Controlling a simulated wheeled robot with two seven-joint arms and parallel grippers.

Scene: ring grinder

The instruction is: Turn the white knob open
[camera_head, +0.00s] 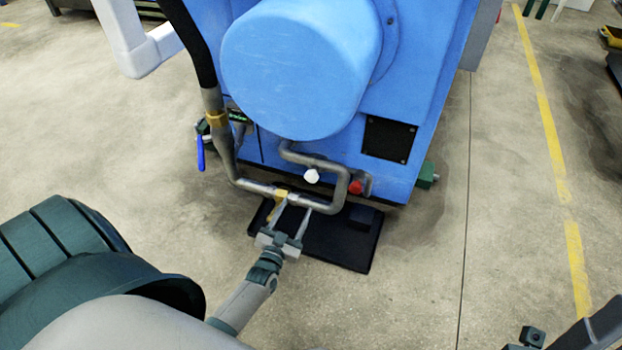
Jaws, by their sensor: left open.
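The white knob (312,176) is a small faceted knob on the front of the blue machine (400,95), just above the grey pipe. My left gripper (291,215) is open, its two fingers pointing up toward the pipe. Its fingertips are below and a little left of the white knob, close to the pipe and a brass-coloured fitting. I cannot tell whether they touch the pipe. The knob is fully visible and apart from the fingers. Of my right arm, only dark parts show at the bottom right corner; its gripper is not visible.
A grey pipe (343,188) bends around the knob. A red knob (356,187) sits to its right, and a blue lever (201,154) hangs at the left. A black mat (340,252) lies below on the concrete floor.

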